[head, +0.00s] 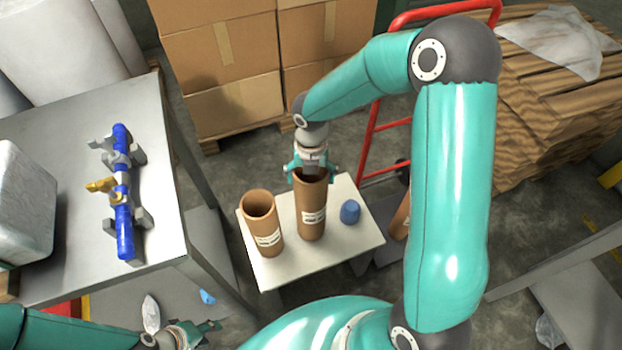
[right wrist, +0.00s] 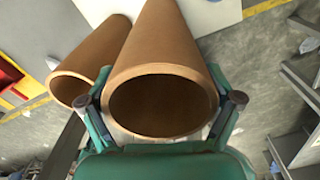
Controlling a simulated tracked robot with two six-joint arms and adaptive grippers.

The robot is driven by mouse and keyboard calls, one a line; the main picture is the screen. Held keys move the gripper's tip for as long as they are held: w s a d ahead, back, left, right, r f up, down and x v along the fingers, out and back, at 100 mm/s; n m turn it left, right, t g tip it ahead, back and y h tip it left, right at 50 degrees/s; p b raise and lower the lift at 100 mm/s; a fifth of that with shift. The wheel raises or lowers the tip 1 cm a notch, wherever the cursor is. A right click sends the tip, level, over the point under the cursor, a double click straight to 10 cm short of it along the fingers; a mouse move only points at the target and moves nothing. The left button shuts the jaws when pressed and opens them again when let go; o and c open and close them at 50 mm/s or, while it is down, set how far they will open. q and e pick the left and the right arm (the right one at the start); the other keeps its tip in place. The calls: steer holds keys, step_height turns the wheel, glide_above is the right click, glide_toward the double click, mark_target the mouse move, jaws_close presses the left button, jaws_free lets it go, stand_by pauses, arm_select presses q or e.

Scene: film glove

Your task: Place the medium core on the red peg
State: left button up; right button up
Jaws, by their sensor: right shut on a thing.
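Two brown cardboard cores with white labels stand upright on a small white table (head: 285,271). The taller core (head: 312,212) is on the right and the shorter, wider-looking core (head: 262,224) is on the left. My right gripper (head: 311,172) is shut on the rim of the taller core, which also shows in the right wrist view (right wrist: 163,50) between the fingers. The shorter core also shows there (right wrist: 95,55). Part of another brown tube (head: 400,216) shows behind my right arm. My left gripper (head: 206,333) is low at the left; its opening is unclear. I see no red peg.
A blue peg (head: 350,212) stands right of the taller core. A grey bench (head: 65,220) at left holds a blue rod (head: 123,215) in grey supports. Cardboard boxes (head: 220,60) stand behind; a red hand truck (head: 370,140) is behind my right arm.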

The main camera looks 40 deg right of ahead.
steer(key=shift+f, duration=0.75)
steer(key=o, duration=1.4)
steer(key=shift+f, duration=0.1)
step_height(320, 180, up, 12)
steer(key=p, duration=0.1)
